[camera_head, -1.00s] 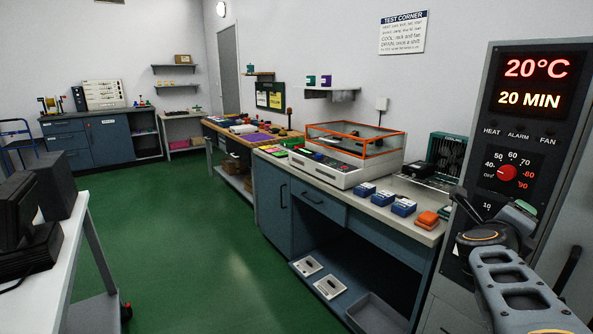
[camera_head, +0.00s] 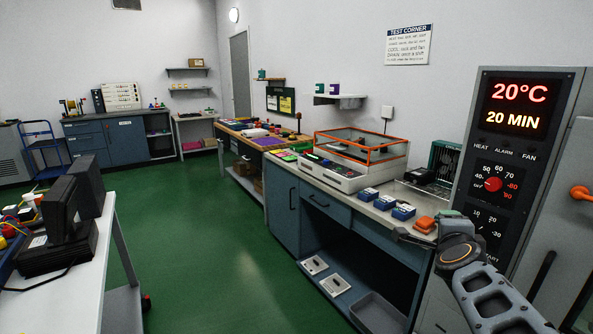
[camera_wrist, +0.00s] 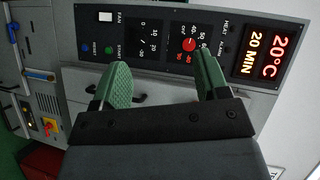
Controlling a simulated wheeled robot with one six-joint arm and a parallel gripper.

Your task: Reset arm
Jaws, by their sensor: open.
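My arm (camera_head: 492,300) reaches in from the lower right in the head view. Its end is in front of the control panel and beside the workbench's right end. In the wrist view my gripper (camera_wrist: 162,82) has its two green-padded fingers spread wide, with nothing between them. Behind the fingers is the control panel (camera_wrist: 150,45), turned sideways, with its red dial and lit display. The panel also shows in the head view (camera_head: 481,150), reading 20°C and 20 MIN.
Blue boxes (camera_head: 403,212) and an orange block (camera_head: 424,225) sit on the workbench near my arm. An orange-framed clear case (camera_head: 360,146) stands farther back. A white table (camera_head: 70,280) with black equipment is at left. Green floor (camera_head: 190,240) between is clear.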

